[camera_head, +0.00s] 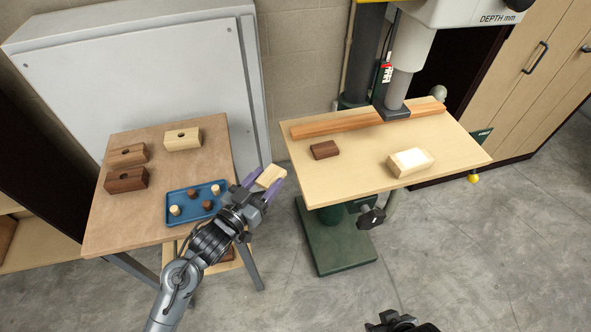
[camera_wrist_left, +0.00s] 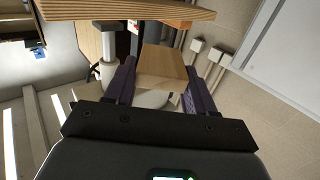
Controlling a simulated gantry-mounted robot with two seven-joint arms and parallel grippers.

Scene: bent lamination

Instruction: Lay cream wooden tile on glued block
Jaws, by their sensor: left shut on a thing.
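My left gripper (camera_head: 260,184) is shut on the cream wooden tile (camera_head: 270,176), held in the air between the left table and the drill press table. In the left wrist view the tile (camera_wrist_left: 163,66) sits between the two purple fingers. The glued block (camera_head: 410,163) is a cream block with a white patch on top, on the right part of the drill press table. The tile is well apart from it, to its left. A dark part of my right arm (camera_head: 400,322) shows at the bottom edge; its fingers cannot be made out.
The drill press table (camera_head: 345,185) carries a dark brown block (camera_head: 325,150) and a long reddish wooden fence (camera_head: 350,124) along its back. The drill column stands behind. The left table (camera_head: 150,212) holds a blue tray (camera_head: 188,211) with several small pegs, and several holed blocks (camera_head: 183,139).

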